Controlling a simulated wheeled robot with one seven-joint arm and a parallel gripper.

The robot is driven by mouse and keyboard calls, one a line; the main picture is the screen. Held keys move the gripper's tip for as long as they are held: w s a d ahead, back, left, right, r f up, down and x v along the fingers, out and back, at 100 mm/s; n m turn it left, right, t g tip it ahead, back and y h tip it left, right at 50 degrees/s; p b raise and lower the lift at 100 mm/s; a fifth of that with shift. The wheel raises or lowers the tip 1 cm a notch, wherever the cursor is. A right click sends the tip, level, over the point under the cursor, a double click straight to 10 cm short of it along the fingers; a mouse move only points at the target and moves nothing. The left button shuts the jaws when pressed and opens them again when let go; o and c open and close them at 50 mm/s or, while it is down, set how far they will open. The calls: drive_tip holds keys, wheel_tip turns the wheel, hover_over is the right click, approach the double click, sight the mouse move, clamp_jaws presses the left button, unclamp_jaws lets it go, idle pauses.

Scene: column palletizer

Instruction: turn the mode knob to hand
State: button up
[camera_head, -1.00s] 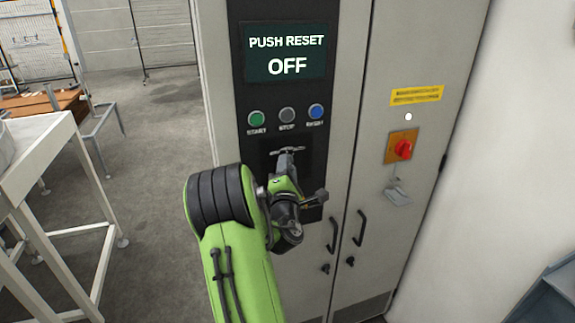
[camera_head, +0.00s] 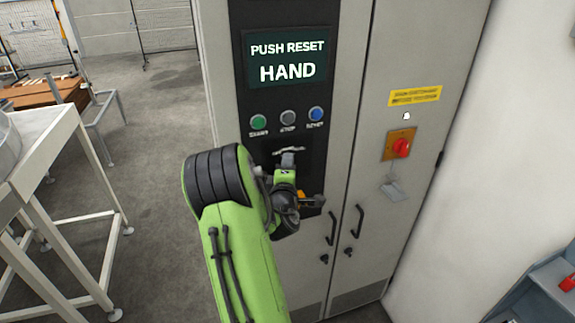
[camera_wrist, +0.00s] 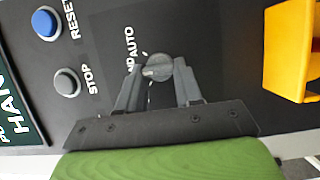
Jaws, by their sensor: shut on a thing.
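The mode knob (camera_wrist: 157,68) is a small grey round knob on the black panel, seen in the wrist view with "AUTO" lettering beside it. My gripper (camera_wrist: 158,80) is shut on the knob, one finger on each side. The display (camera_head: 287,60) reads "PUSH RESET" and "HAND".
Above my gripper are a green start button (camera_head: 258,121), a grey stop button (camera_head: 288,117) and a blue reset button (camera_head: 317,114). A yellow block (camera_wrist: 291,50) stands out from the panel nearby. A red rotary switch (camera_head: 401,148) is on the right door.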

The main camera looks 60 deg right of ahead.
drive_tip(key=o, duration=1)
drive_tip(key=shift+o, duration=0.2)
drive_tip(key=b+v, duration=1.5)
drive_tip(key=shift+s+a, duration=0.15)
drive_tip(key=shift+a, duration=0.2)
